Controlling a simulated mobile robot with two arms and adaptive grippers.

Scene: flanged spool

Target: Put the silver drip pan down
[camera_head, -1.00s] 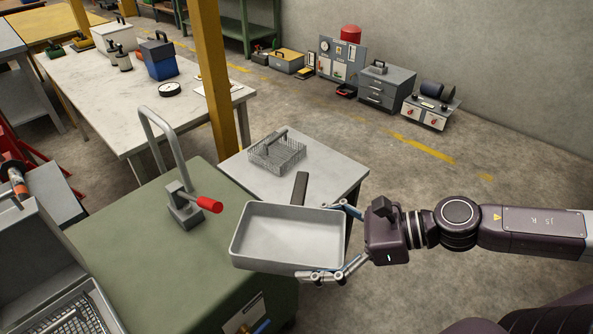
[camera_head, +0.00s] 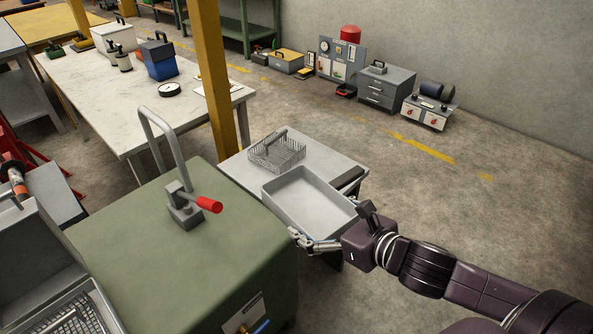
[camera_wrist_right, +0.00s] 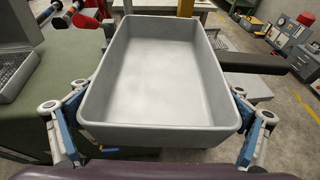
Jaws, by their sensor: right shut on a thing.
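The silver drip pan (camera_head: 305,200) is a shallow grey rectangular tray. My right gripper (camera_head: 327,226) is shut on its near end. In the right wrist view the pan (camera_wrist_right: 160,75) looks empty and level, with a finger of my right gripper (camera_wrist_right: 160,128) on either side of it. In the head view the pan is over the front part of the small light table (camera_head: 235,172); I cannot tell whether it touches the top. My left gripper is not in view.
A wire basket (camera_head: 277,152) stands on the small table behind the pan. A dark bar-shaped object (camera_head: 348,180) is at its right edge. A green machine (camera_head: 190,250) with a red-handled lever (camera_head: 208,204) is close on the left. Floor to the right is clear.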

